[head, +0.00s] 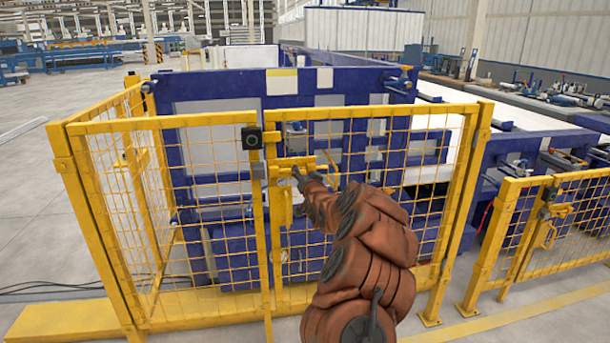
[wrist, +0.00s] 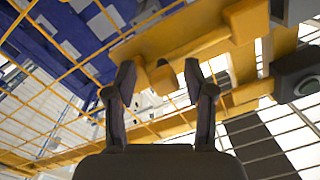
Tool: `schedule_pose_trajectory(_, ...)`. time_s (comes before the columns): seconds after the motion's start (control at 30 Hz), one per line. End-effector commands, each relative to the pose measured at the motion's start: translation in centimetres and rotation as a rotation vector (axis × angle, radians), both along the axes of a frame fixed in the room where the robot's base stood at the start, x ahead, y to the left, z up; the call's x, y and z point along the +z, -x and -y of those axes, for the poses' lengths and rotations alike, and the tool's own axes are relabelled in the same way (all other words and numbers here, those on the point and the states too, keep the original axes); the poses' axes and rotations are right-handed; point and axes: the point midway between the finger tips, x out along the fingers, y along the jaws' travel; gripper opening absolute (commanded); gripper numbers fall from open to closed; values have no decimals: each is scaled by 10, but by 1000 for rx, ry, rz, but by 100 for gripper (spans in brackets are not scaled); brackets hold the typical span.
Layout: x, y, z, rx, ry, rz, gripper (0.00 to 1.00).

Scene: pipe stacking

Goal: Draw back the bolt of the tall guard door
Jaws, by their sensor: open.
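The tall guard door (head: 365,118) is a yellow-framed mesh panel. It looks closed against the post beside it. Its bolt (head: 291,160) is a yellow horizontal piece near the door's left edge, partly hidden by my gripper. My gripper (head: 303,172) is at the bolt, with my orange-covered arm reaching up from below. In the wrist view, my gripper (wrist: 158,66) is open. A yellow knob (wrist: 163,79) of the bolt shows between the two fingers, below a wide yellow plate (wrist: 185,36). I cannot tell whether either finger touches it.
A dark box with a round button (head: 251,138) sits on the post left of the bolt. A yellow handle-like part (head: 281,207) is below the bolt. A lower yellow gate (head: 570,225) stands at right. Blue machinery (head: 215,90) is behind the mesh.

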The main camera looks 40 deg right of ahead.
Motion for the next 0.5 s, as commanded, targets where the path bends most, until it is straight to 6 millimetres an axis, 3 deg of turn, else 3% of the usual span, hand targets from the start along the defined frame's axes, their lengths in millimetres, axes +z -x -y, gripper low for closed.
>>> schedule_pose_trajectory(0.5,0,39,-17,0,-3,0,54)
